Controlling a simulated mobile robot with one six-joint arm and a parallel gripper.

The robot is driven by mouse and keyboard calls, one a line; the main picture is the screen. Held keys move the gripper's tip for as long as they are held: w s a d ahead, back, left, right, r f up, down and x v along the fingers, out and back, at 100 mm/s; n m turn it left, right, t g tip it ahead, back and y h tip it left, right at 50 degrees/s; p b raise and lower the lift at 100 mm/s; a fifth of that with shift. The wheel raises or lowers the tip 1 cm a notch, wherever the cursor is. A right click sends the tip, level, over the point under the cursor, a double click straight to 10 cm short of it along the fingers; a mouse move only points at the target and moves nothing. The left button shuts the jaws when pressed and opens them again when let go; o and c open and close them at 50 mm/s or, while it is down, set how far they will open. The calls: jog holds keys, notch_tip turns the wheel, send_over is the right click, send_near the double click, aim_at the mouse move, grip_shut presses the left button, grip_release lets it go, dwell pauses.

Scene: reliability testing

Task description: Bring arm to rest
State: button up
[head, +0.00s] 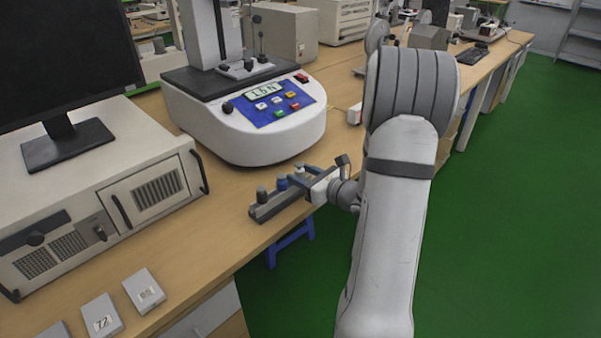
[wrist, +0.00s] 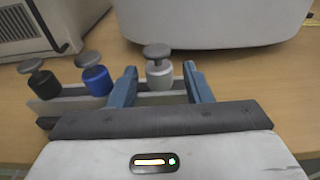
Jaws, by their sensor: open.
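My gripper (head: 301,178) is at the front edge of the bench, reaching over a small dark rack (head: 262,212). In the wrist view its two blue fingers (wrist: 160,69) are spread apart. A light grey knobbed piece (wrist: 159,76) stands upright in the picture between the fingers, with gaps on both sides. A blue knobbed piece (wrist: 97,81) and a black knobbed piece (wrist: 42,84) stand left of the fingers in the same rack. In the head view the grey piece is mostly hidden by the gripper. My arm stretches in from the right over the floor.
A large cabinet (head: 85,190) with a monitor is at left. Small numbered blocks (head: 143,290) lie at front left. A blue stool (head: 290,243) is below the bench edge.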

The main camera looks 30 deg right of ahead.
jog(key=f+v, duration=0.1)
jog(key=v, duration=0.6)
jog(key=s+a+r+n+g+y+p, duration=0.2)
jog(key=s+a+r+n+g+p, duration=0.3)
jog(key=a+n, duration=0.4)
jog(key=s+a+r+n+g+y+p, duration=0.2)
jog(key=s+a+r+n+g+p, duration=0.15)
jog(key=a+r+n+g, duration=0.6)
jog(key=s+r+n+t+h+p, duration=0.1)
jog(key=s+r+n+h+p, duration=0.5)
jog(key=s+n+h, duration=0.3)
jog(key=r+n, duration=0.1)
jog(key=n, duration=0.3)
jog(key=shift+s+t+h+p, duration=0.3)
jog(key=shift+s+t+p, duration=0.05)
jog(key=shift+s, duration=0.05)
